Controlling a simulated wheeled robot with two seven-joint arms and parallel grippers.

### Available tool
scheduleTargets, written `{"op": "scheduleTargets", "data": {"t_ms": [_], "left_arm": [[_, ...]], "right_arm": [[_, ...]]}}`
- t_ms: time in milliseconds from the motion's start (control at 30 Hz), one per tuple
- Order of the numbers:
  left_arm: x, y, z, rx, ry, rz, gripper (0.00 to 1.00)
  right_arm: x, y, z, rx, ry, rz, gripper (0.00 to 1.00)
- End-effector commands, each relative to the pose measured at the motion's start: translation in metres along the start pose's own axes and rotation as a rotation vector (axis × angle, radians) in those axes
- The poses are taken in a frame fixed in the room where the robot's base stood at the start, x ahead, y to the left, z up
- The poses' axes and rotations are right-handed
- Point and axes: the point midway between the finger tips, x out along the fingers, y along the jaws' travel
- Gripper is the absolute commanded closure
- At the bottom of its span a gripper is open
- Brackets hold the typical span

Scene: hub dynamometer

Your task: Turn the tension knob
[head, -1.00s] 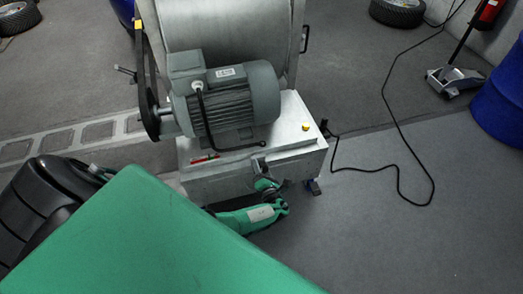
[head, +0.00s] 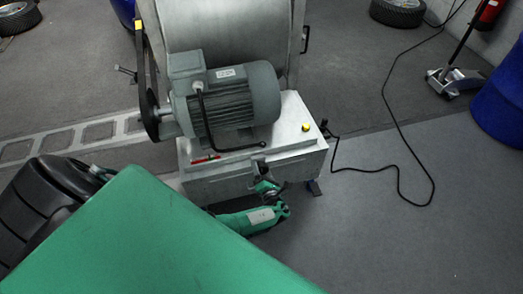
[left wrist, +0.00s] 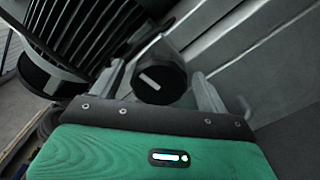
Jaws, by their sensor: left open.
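The tension knob (left wrist: 158,80) is a dark round knob with a white bar mark, seen in the left wrist view. The bar lies tilted across its face. My left gripper (left wrist: 163,88) is open, with one finger to each side of the knob; I cannot tell whether either touches it. In the head view my left gripper (head: 266,186) is at the front face of the machine's grey base (head: 225,182), below the motor. The knob cannot be made out there. My right gripper is not in view.
A grey finned motor (head: 235,100) stands on the base, with a dark belt wheel to its left. A bent dark rod (head: 235,150) and a yellow button (head: 306,127) are near the base's top. A black cable (head: 400,165) lies on the floor at right.

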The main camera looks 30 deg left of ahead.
Motion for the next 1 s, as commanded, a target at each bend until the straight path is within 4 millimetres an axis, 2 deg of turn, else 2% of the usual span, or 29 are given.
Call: {"op": "scheduleTargets", "data": {"t_ms": [233,400,533,733,1000], "left_arm": [[-0.051,0.001,0.001,0.000,0.001,-0.004,0.23],[-0.089,0.001,0.000,-0.001,0.002,-0.003,0.23],[-0.112,0.000,0.000,0.000,0.002,-0.003,0.23],[-0.129,0.000,0.000,0.000,0.002,0.000,0.23],[-0.132,0.000,-0.001,0.000,0.001,0.000,0.23]], "right_arm": [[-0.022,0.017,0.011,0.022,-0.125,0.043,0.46],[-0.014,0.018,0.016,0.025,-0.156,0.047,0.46],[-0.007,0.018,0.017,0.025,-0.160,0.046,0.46],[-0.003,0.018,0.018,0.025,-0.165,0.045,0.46],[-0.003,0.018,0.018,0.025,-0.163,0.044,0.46]]}}
